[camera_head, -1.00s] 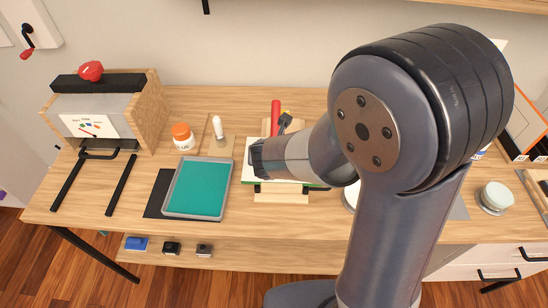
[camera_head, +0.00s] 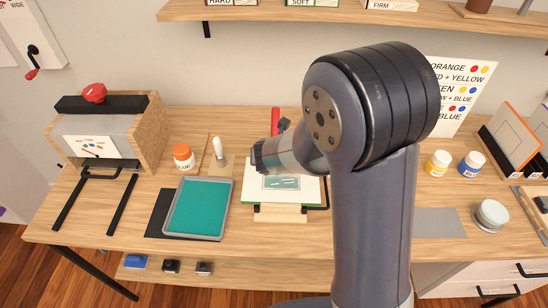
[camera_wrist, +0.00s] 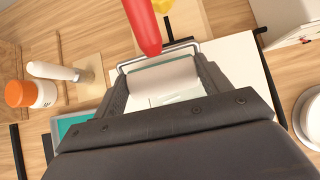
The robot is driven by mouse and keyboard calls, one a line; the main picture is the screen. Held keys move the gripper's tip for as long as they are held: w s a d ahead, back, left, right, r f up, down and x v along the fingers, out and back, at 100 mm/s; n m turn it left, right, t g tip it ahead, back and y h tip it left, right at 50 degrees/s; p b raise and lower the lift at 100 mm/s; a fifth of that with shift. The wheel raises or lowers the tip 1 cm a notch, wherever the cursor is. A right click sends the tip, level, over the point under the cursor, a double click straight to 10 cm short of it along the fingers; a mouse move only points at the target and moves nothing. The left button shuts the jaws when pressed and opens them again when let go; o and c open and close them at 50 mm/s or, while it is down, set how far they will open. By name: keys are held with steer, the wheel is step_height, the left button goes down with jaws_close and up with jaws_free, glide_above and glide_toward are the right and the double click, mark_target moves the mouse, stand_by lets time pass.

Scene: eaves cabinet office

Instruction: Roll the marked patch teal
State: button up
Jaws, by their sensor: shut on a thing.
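My gripper (camera_head: 257,157) is shut on the roller, above the back left part of the white board. The roller's red handle (camera_wrist: 143,24) points away from the gripper; its pale cylinder (camera_wrist: 162,75) shows between the fingers in the wrist view. I cannot tell if the cylinder touches the board. The white board (camera_head: 308,190) lies on a wooden stand. Its marked patch (camera_head: 282,183) looks greyish teal with lighter streaks, partly hidden by the gripper. The tray of teal paint (camera_head: 232,187) stands to the left of the board.
An orange-capped glue bottle (camera_head: 183,157) and a white-handled tool (camera_head: 218,148) stand behind the tray. A box with a dial and red knob (camera_head: 115,135) is at the left. Yellow (camera_head: 438,163) and blue (camera_head: 469,165) paint jars and a round pale dish (camera_head: 491,215) are at the right.

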steer(key=shift+f+b, duration=0.5)
stand_by(0.4)
steer(key=shift+s+a+f+b, duration=0.1)
steer(key=shift+s+b, duration=0.55)
steer(key=shift+s, duration=1.4)
steer(key=shift+s+a+f+b, duration=0.1)
steer(key=shift+s+b, duration=0.55)
steer(key=shift+s, duration=1.35)
steer(key=shift+r, duration=0.1)
steer(key=shift+r, duration=0.15)
step_height(320, 180, up, 6)
steer(key=p, duration=0.6)
